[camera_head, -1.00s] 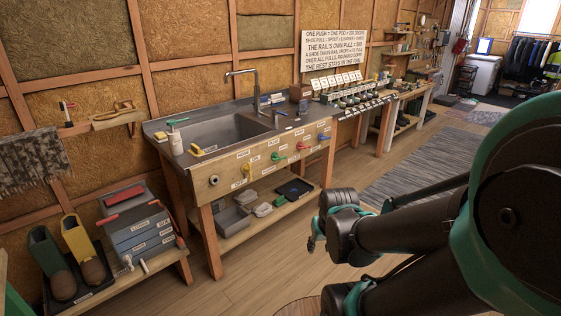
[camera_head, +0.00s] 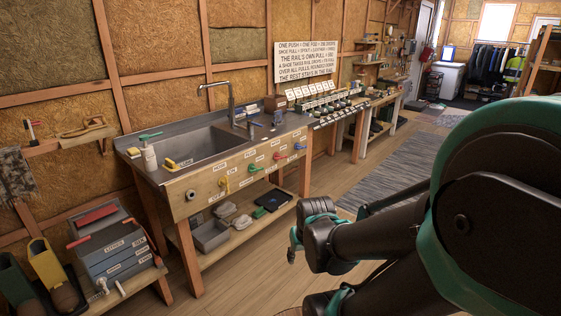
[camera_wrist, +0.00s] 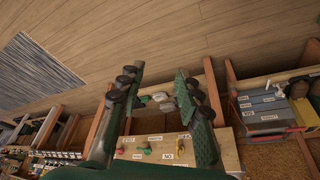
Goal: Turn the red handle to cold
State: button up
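The red handle (camera_head: 277,156) is on the wooden front panel of the sink bench, between the green handle (camera_head: 255,169) and the blue handle (camera_head: 299,147). A yellow handle (camera_head: 224,182) is further left. Small labels sit around them, too small to read surely. My gripper (camera_head: 293,246) is in front of the bench, well short of the panel, partly hidden by my arm in the head view. In the wrist view my gripper (camera_wrist: 157,76) has its two fingers spread with nothing held between them. The panel and small coloured handles show beyond the fingers, partly covered.
The sink (camera_head: 190,148) is above the panel. A lower shelf holds a grey bin (camera_head: 210,235) and a black tray (camera_head: 272,202). Grey toolboxes (camera_head: 112,250) stand on a low bench at left. Wooden floor is open before the bench; a grey rug (camera_head: 395,175) lies beyond.

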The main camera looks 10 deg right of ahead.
aim_at(276, 156)
jog(key=i+j+z, duration=0.3)
jog(key=i+j, duration=0.2)
jog(key=i+j+z, duration=0.3)
jog(key=j, duration=0.3)
jog(key=i, duration=0.1)
